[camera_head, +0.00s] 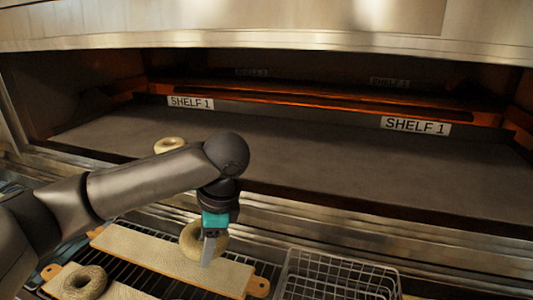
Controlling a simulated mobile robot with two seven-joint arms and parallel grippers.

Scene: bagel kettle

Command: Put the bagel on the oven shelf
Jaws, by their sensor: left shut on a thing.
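My left gripper (209,238) comes in from the left and points down over a long tan board (150,250). It is shut on a pale bagel (188,240), which is at the board; I cannot tell whether it touches the board or hangs just above it. The open oven shelf (330,165) is a wide dark surface beyond the gripper, with "SHELF 1" labels (415,125) behind it. Another bagel (169,145) lies near the shelf's front left edge, partly hidden by my arm. My right gripper is not in view.
A darker bagel (84,282) lies on a second board (122,291) at the lower left. The boards rest on a dark wire rack (175,287). An empty-looking wire basket (335,275) stands right of them. The oven's metal hood (270,38) overhangs the opening. The shelf's middle and right are clear.

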